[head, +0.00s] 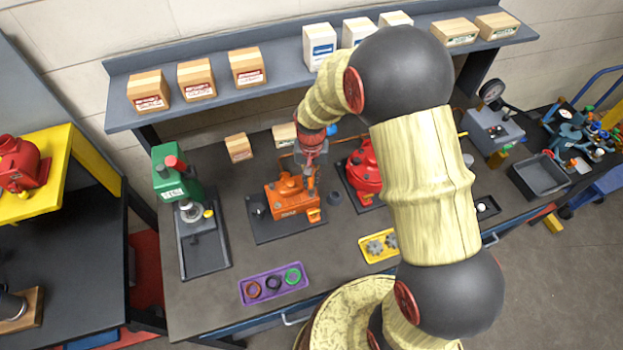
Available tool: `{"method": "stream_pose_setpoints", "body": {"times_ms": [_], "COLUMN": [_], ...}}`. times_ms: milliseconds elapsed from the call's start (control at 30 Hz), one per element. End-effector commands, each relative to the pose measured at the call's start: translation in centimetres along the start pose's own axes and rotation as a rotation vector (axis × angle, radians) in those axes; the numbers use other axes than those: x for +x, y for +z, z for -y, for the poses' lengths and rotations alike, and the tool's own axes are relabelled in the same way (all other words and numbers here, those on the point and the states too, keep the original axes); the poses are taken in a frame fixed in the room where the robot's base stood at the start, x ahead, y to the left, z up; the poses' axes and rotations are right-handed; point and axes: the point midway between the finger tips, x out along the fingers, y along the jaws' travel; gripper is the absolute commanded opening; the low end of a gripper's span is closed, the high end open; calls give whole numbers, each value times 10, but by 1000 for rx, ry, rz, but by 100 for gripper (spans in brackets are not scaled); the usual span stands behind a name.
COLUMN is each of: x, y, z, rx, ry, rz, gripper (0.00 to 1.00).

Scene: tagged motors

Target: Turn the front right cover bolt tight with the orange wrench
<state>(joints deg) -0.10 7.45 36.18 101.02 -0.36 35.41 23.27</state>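An orange motor (288,200) sits on a dark base plate (283,233) near the middle of the bench. My gripper (311,178) points down at the motor's right rear side, close to it or touching it. The fingers are too small in this view to tell whether they are open or shut, or whether they hold anything. The cover bolts are too small to make out, and my gripper partly hides that side of the motor. I cannot make out the orange wrench against the orange motor.
A red motor (363,172) stands just right, partly behind my arm. A green press (178,177) stands left. A purple tray (273,283) with rings and a yellow tray (377,246) with gears lie in front. A shelf (215,109) with boxes overhangs the back.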

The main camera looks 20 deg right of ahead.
Motion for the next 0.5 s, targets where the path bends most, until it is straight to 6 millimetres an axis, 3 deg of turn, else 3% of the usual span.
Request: {"method": "stream_pose_setpoints", "body": {"times_ms": [500], "x": [10], "y": [0], "z": [0], "rx": [2], "ry": [0], "rz": [0], "gripper": [0]}}
